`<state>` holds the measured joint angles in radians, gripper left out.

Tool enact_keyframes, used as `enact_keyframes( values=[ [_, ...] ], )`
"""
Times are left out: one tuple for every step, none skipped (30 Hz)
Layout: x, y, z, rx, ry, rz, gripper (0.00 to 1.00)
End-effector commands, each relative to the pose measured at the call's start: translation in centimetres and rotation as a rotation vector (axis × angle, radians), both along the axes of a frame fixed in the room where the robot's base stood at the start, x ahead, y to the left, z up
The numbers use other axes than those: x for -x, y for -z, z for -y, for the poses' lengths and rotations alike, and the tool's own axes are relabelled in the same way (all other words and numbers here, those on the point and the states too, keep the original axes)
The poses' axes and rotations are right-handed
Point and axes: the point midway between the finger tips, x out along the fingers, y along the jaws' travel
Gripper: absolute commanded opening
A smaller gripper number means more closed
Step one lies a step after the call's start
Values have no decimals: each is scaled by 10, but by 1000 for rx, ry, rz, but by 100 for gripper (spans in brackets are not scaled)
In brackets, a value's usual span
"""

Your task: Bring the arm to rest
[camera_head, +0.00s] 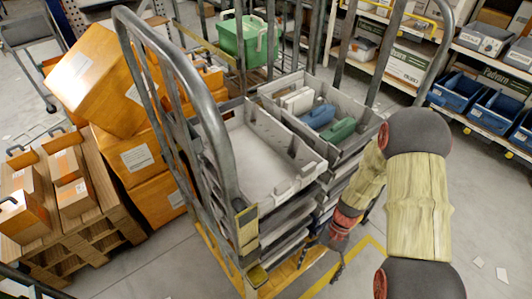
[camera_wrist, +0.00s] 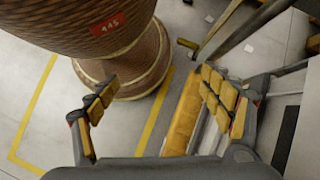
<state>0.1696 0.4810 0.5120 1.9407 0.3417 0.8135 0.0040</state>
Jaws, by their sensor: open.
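My gripper (camera_head: 338,258) hangs low at the right front side of the roll cage in the head view, partly hidden by dark parts. In the wrist view my gripper (camera_wrist: 160,78) has its two yellow-padded fingers spread wide, with nothing held between them. A yellow bar (camera_wrist: 187,112) shows behind the right finger; I cannot tell how close it is.
The metal roll cage (camera_head: 215,125) holds stacked grey trays (camera_head: 262,160); one tray contains white, blue and green items. Orange cartons (camera_head: 105,75) and a wooden pallet (camera_head: 95,225) stand left. Shelves with blue bins (camera_head: 455,95) stand at the back right. Floor at lower right is clear except paper scraps.

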Motion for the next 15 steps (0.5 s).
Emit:
enact_keyframes(
  values=[
    [-6,-27,3,10,-31,42,80],
    [-9,-40,5,16,-49,63,80],
    [-10,-57,7,24,-72,88,80],
    [-12,-69,9,30,-89,109,80],
    [-13,-82,10,37,-106,131,80],
    [-14,-98,12,47,-128,159,80],
    [-14,-110,13,54,-143,180,80],
    [-15,-123,15,62,-159,202,80],
    [-15,-138,16,73,-179,230,80],
    [-15,-150,18,81,-193,252,80],
    [-14,-161,19,90,-207,274,80],
    [-13,-176,20,101,-225,305,80],
    [-12,-187,21,111,-240,328,80],
    [-11,-198,21,120,-252,351,80],
    [-9,-213,23,133,-269,383,80]
  ],
)
